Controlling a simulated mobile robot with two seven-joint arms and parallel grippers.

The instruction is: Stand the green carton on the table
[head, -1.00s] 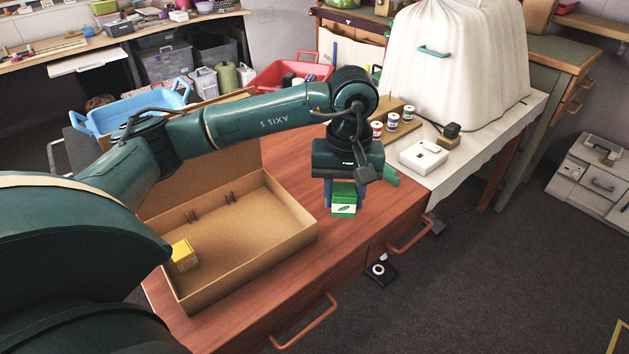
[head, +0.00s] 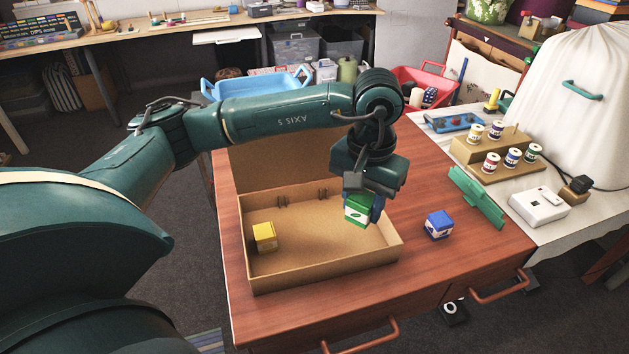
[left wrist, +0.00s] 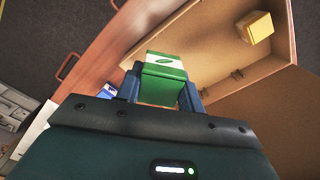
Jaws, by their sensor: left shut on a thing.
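The green carton (head: 358,209), green with a white band and a leaf mark, is held between the blue fingers of my left gripper (head: 361,206). In the head view it appears in front of the right part of the open cardboard box (head: 320,265); its exact height is unclear. In the left wrist view, the carton (left wrist: 163,75) sits between the fingertips, near the box's edge. The wooden table (head: 430,270) has bare top to the right of the box. My right gripper is out of view.
A blue carton (head: 438,225) stands on the table right of the box. A yellow carton (head: 264,237) is inside the box at left. A green slotted piece (head: 477,198) lies near the table's right edge. Thread spools on a wooden stand (head: 497,160) and a white device (head: 539,206) are beyond.

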